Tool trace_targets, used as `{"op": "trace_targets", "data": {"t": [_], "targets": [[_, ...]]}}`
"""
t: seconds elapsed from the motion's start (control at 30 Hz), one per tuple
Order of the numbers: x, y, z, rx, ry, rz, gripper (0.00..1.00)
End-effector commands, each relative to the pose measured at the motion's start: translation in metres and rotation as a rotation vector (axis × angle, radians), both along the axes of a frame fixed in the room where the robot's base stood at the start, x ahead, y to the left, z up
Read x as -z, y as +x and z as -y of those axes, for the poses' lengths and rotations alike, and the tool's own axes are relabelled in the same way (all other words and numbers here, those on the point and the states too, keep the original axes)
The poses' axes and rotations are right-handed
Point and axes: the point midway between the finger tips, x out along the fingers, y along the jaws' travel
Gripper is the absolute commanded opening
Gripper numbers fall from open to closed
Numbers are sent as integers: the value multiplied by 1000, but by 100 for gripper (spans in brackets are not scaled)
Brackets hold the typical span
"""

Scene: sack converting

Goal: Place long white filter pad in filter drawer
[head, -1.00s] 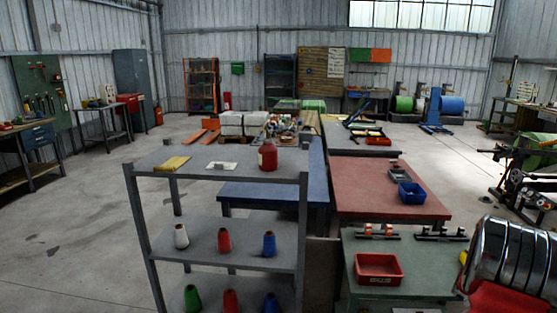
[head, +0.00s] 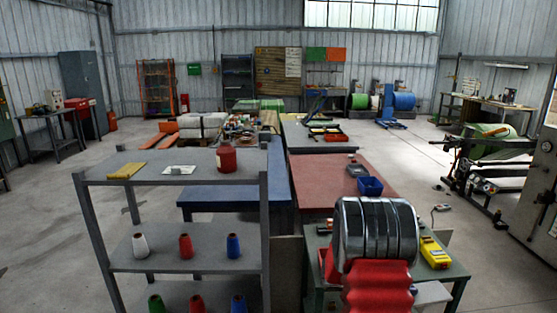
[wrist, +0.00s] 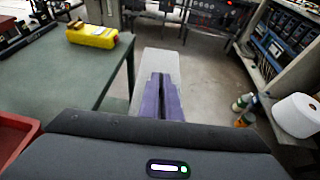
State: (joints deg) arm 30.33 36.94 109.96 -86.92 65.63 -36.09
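A pale surface also shows at the green table's front right in the head view (head: 432,293). A small flat white item (head: 180,170) lies on the grey rack's top. I cannot identify the filter drawer. My arm hides the gripper in the head view.
The green table (head: 455,270) carries a yellow device (head: 434,252) and a red tray (wrist: 15,138). The grey rack (head: 185,258) holds cones, a yellow item (head: 127,171) and a red jar (head: 226,157). A white roll (wrist: 298,115) stands at right in the wrist view.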

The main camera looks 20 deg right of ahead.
Motion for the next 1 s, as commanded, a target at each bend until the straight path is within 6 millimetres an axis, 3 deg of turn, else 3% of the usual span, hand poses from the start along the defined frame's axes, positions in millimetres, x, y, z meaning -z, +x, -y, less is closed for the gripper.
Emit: {"op": "trace_targets", "data": {"t": [0.2,0.5,1.0], "targets": [[8,47,-54,-126,-2,-1,0],[20,95,-132,-292,-1,-2,0],[36,146,-268,-563,1,-1,0]]}}
